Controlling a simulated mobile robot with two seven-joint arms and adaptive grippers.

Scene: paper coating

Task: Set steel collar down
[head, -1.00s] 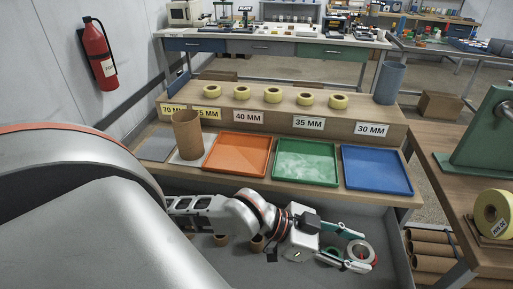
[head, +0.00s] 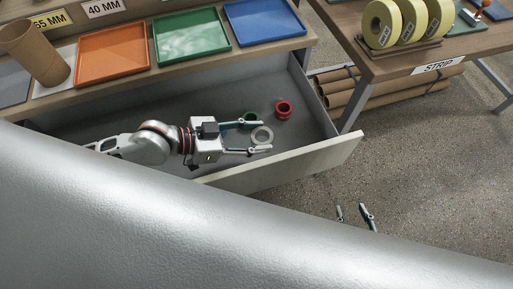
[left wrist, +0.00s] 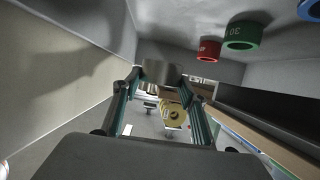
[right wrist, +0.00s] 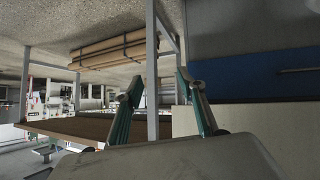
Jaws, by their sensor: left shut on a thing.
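The steel collar (head: 262,135), a plain grey ring, is between the fingertips of my left gripper (head: 258,138) inside the open drawer (head: 348,148). My left gripper (left wrist: 160,82) is shut on the collar (left wrist: 161,73), which shows as a grey cylinder in the left wrist view. Whether it touches the drawer floor I cannot tell. A green collar (head: 252,117) lies close beside it, and a red collar (head: 283,110) is a little further right. My right gripper (head: 354,214) is open and empty outside the drawer; it also shows in the right wrist view (right wrist: 156,88).
A blue collar (left wrist: 312,9) shows at the edge of the left wrist view. Orange (head: 113,53), green (head: 190,34) and blue trays (head: 263,21) stand on the bench above the drawer. The strip table (head: 400,62) is at right. Drawer floor to the right looks clear.

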